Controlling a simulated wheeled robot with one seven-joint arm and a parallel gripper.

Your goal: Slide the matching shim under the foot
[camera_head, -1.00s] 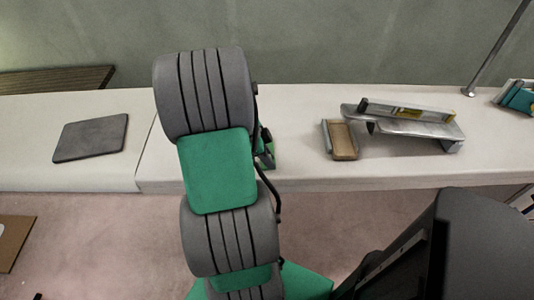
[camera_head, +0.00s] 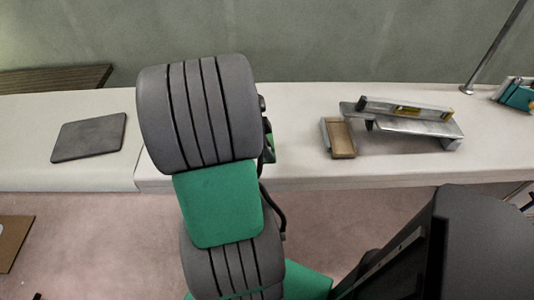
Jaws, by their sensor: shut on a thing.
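A grey metal plate (camera_head: 424,130) stands on short feet on the white bench, right of centre. Its right foot (camera_head: 451,145) shows at the plate's right end, and a darker left foot (camera_head: 370,125) shows near its left end. A spirit level (camera_head: 405,109) with a yellow vial lies along the plate. A small open wooden tray (camera_head: 340,139) sits just left of the plate; I see no separate shim in it. My arm rises in front of the bench, left of the plate. It hides my gripper and anything held there.
A dark grey flat pad (camera_head: 89,137) lies on the bench at left. A thin metal post (camera_head: 494,50) and a holder with teal items (camera_head: 517,95) stand at the right. The bench front between arm and tray is clear.

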